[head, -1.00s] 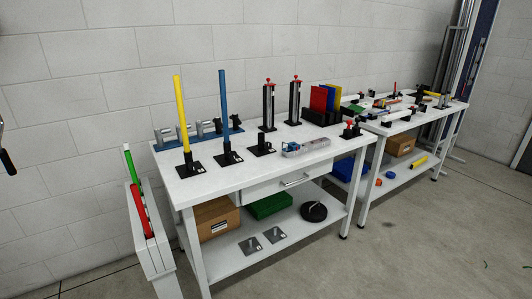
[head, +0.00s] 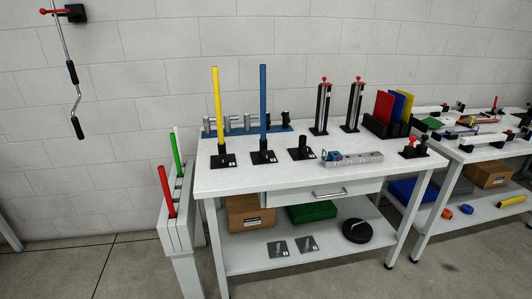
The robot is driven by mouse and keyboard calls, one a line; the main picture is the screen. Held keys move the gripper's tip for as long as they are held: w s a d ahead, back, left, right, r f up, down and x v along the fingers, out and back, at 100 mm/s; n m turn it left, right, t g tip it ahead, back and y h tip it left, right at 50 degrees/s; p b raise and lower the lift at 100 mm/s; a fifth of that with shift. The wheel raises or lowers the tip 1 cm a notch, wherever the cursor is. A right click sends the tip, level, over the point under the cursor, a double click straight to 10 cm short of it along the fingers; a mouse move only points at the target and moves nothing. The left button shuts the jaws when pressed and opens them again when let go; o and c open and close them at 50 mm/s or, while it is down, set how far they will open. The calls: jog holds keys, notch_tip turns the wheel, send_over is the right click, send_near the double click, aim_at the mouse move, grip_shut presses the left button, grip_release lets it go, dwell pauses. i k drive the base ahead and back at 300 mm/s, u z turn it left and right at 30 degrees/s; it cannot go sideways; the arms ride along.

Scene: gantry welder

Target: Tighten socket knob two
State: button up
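On the white workbench (head: 236,185) stand three black socket stands in a row. The left one (head: 222,160) holds an upright yellow rod (head: 216,105). The middle one (head: 263,157) holds an upright blue rod (head: 263,105). The right one (head: 302,152) has a short black post and no rod. Any knobs on these sockets are too small to make out, and no number two can be read. My gripper is not in view.
A grey rack (head: 175,235) with red and green rods stands left of the bench. A crank (head: 70,80) hangs on the wall at upper left. A second table (head: 470,155) stands right. Floor at left is clear.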

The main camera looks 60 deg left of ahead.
aim_at(265, 154)
jog(key=u, duration=0.4)
jog(key=i, duration=0.85)
jog(key=u, duration=0.95)
jog(key=i, duration=0.55)
jog(key=u, duration=0.4)
jog(key=k, duration=0.75)
jog(key=u, duration=0.25)
jog(key=i, duration=0.75)
jog(key=z, duration=0.15)
